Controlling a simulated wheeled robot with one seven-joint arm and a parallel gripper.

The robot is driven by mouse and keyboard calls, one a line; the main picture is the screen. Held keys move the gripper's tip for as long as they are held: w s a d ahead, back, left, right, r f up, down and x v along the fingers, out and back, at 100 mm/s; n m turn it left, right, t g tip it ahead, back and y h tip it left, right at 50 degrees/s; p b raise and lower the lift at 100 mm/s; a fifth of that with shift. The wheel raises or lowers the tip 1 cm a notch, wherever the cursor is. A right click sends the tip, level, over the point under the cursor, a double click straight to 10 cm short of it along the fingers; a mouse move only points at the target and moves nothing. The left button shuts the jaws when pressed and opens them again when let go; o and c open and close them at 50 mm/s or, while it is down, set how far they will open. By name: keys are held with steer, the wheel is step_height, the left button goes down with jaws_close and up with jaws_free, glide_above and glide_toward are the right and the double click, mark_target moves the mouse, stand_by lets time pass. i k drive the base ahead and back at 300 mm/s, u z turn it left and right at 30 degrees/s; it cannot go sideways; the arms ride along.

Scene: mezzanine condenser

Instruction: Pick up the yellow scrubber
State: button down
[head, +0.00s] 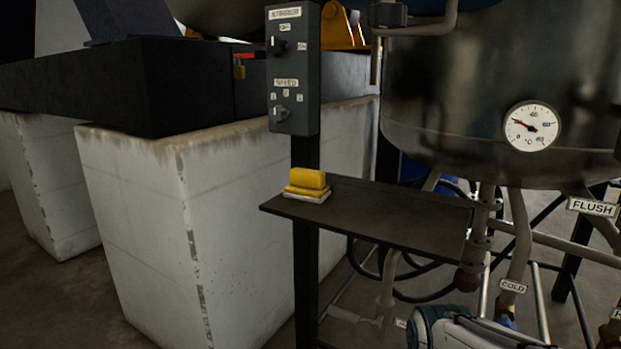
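The yellow scrubber (307,181) rests on the left end of a dark shelf (385,209) in the head view. It has a raised yellow grip on a wider yellow body with a pale base. Its top and front are unobstructed. My gripper is not in view, and nothing is touching the scrubber except the shelf under it.
A grey switch box (293,70) on a dark post stands just above and behind the scrubber. A large metal tank (450,90) with a dial gauge hangs over the shelf's right part. Pipes and valves (478,250) crowd the right. A white block (190,220) stands left.

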mark_target(307, 183)
steer(key=u, duration=2.4)
steer(key=i, duration=1.5)
steer(key=z, duration=2)
